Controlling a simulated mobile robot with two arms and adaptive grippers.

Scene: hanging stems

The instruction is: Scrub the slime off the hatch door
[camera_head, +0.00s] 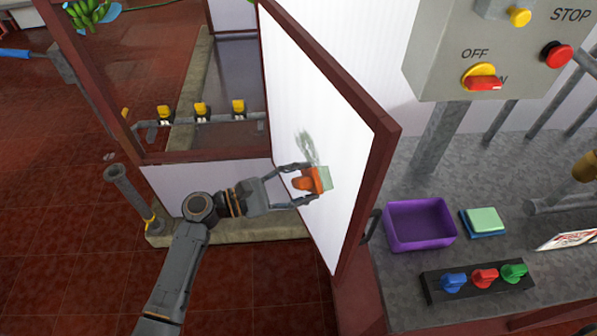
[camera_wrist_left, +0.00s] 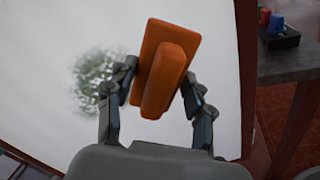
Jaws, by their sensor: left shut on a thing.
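The hatch door (camera_head: 318,115) stands open, a white panel in a dark red frame; its white face (camera_wrist_left: 215,60) fills most of the left wrist view. A grey-green slime patch (camera_head: 306,147) is on the white face, and it shows left of the tool in the left wrist view (camera_wrist_left: 95,77). My left gripper (camera_head: 300,184) is shut on the orange handle of a scrubber (camera_head: 306,181) with a pale green pad. The pad is at the door face, just below the slime; I cannot tell if it touches. The orange back (camera_wrist_left: 165,68) shows between the fingers. My right gripper is not in view.
Right of the door, a grey counter (camera_head: 400,290) holds a purple tray (camera_head: 420,223), a green-and-blue sponge (camera_head: 483,221) and a block with coloured knobs (camera_head: 484,278). A control box (camera_head: 500,50) hangs above. A grey post (camera_head: 130,190) stands left of my arm.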

